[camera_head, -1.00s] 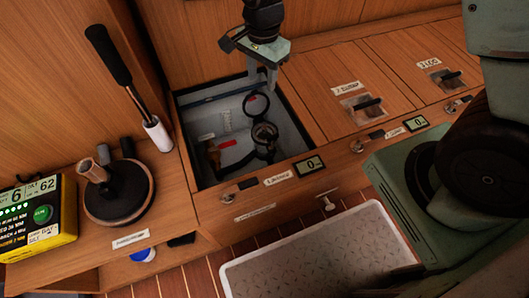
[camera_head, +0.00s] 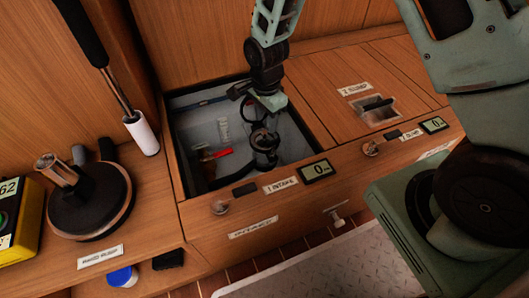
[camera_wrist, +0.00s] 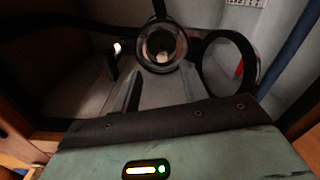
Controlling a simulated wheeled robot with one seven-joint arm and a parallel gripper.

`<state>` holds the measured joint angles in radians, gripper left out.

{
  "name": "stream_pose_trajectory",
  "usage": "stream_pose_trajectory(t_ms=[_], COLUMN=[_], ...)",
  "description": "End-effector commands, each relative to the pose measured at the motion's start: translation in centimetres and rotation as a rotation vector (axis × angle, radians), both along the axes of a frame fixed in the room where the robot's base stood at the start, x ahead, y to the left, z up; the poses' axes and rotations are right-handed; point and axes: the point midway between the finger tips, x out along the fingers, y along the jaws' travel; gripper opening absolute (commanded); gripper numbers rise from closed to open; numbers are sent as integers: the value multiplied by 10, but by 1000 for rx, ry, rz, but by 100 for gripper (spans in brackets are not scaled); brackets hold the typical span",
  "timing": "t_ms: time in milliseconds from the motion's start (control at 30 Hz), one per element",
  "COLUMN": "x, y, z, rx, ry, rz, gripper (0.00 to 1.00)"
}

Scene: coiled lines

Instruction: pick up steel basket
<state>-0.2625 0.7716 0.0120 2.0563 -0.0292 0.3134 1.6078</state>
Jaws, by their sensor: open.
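A round steel-rimmed cup (camera_wrist: 160,46), which looks like the steel basket in its strainer body, stands upright in the open intake compartment. In the head view the dark strainer body (camera_head: 264,146) shows below my gripper (camera_head: 262,108); I cannot tell the basket apart from it there. My gripper is open and empty, reaching down into the compartment, above the strainer and apart from it as far as I can tell. In the wrist view the cup lies ahead, at top centre, and a dark ring (camera_wrist: 203,66) stands beside it on the right. The inside of the cup is shadowed.
Wooden walls close in the compartment (camera_head: 187,184). A red-handled item (camera_head: 217,154) lies at its left.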

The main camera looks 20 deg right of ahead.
Motion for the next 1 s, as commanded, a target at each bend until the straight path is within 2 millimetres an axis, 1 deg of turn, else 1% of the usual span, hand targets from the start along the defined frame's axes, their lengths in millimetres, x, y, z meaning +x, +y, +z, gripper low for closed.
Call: stream_pose_trajectory(t_ms=[33,167,267,500,567,633,833,867,900,967,1000], x=[0,0,1,3,3,3,3,3,3,3,3], y=[0,0,1,3,3,4,4,4,4,4,4], z=[-5,-9,-17,-49,-55,-58,-57,-57,-57,-57,-57], rx=[0,1,1,0,1,2,2,2,1,1,1], ry=[0,0,0,2,1,1,1,1,0,0,0], rz=[0,0,1,0,0,0,1,1,1,1,1], gripper=[44,44,44,44,44,44,44,41,30,13,2])
